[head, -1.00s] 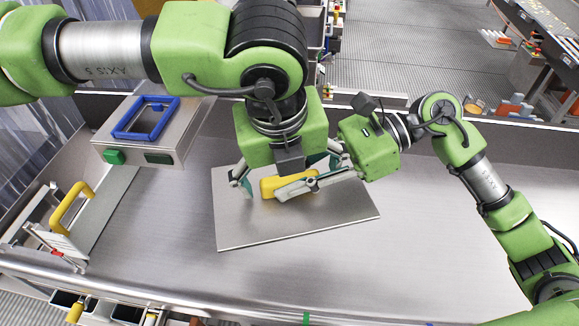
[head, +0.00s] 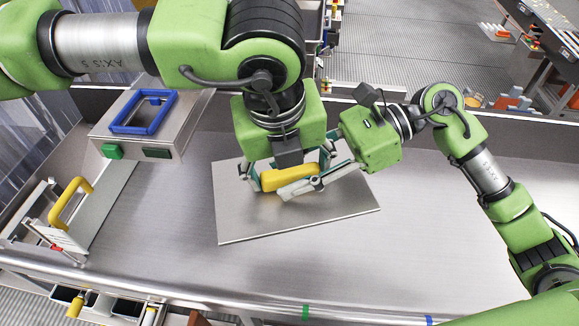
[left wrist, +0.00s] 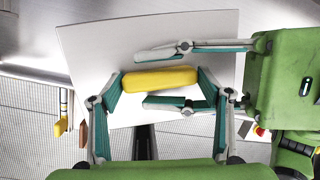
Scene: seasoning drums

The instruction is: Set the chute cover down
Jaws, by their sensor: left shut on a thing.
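The chute cover (head: 300,218) is a flat grey metal plate with a yellow bar handle (head: 292,177). It lies flat at table level or just above; I cannot tell if it touches. My left gripper (head: 288,175) comes down from above and is shut on the handle; in the left wrist view its fingers press the handle's two ends. My right gripper (left wrist: 142,80) reaches in from the right, open, its two fingers apart on either side of the handle. The plate also shows in the left wrist view (left wrist: 90,40). Its underside is hidden.
A grey box with a blue frame (head: 115,128) and green buttons stands at the back left. A metal rack with a yellow handle (head: 68,203) is at the left edge. The steel table (head: 420,240) is bare in front and to the right of the plate.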

